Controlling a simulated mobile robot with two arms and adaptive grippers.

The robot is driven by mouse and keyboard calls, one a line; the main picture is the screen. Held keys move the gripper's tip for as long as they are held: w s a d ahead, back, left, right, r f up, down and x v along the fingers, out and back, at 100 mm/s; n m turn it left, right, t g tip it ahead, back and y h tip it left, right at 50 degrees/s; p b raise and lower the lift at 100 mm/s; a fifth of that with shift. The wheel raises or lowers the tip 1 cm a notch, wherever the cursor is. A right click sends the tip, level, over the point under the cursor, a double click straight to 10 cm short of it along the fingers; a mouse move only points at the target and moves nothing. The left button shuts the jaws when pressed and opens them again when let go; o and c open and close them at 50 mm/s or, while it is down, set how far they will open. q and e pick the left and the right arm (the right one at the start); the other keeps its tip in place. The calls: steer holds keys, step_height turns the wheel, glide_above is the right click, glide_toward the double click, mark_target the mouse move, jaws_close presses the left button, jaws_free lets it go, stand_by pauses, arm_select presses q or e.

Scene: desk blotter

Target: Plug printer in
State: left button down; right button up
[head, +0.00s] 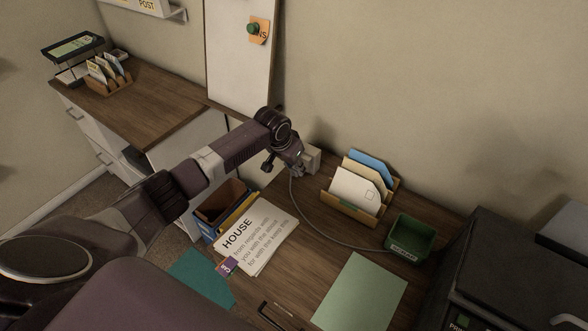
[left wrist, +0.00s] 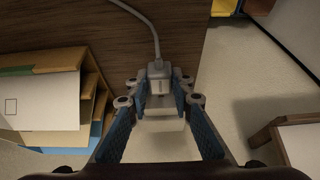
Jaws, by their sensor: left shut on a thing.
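My left gripper (head: 298,170) is at the back of the desk near the wall, shut on the grey plug (left wrist: 159,72). The plug lies between the fingertips in the left wrist view, with its cable leading away at the top. A pale socket box (head: 312,158) stands right by the gripper; a pale block (left wrist: 162,138) shows between the fingers, in line with the plug. I cannot tell whether plug and box touch. The cable (head: 318,230) runs across the desk towards the dark printer (head: 500,270) at the right. My right gripper is not in view.
A letter holder (head: 352,207) with envelopes stands close right of the gripper. A green bin (head: 409,239) sits by the printer. Papers (head: 256,240), a box with folders (head: 222,207) and a green sheet (head: 362,292) lie around. A whiteboard (head: 238,60) stands behind.

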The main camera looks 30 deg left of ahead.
arm_select(q)
steer(key=shift+w, duration=0.25)
steer(key=shift+w+d, duration=0.1)
steer(key=shift+w, duration=0.15)
steer(key=c, duration=1.6)
jaws_free()
steer(key=shift+s, duration=0.1)
steer(key=v, duration=1.2)
